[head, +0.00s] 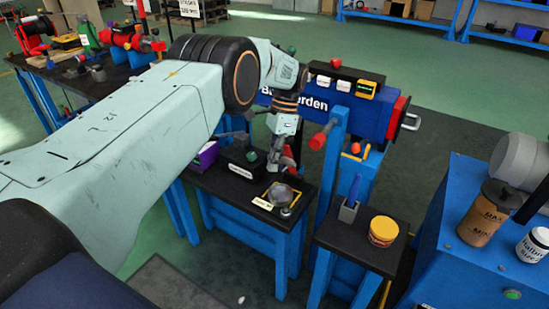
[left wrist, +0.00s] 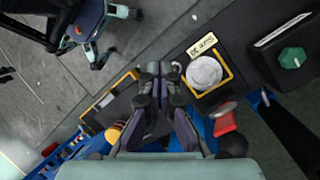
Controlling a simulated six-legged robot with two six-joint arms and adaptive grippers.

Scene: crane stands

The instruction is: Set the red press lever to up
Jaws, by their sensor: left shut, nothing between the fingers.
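A lever with a red cylindrical grip (head: 321,137) sticks out to the left of a blue post (head: 336,150) in the head view. I take it for the red press lever; its grip points up at a slant. A red part (left wrist: 225,120) with a grey round end shows in the left wrist view, right of the fingers, probably this grip. My left gripper (head: 284,163) is shut and empty, pointing down above the small black-topped table, left of and a little below the grip in the picture. Its fingers also show in the left wrist view (left wrist: 161,75), apart from the red part. My right gripper is out of view.
A round grey dial (head: 280,195) and a box with a green knob (head: 241,165) sit on the small table. A blue machine (head: 365,115) stands behind.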

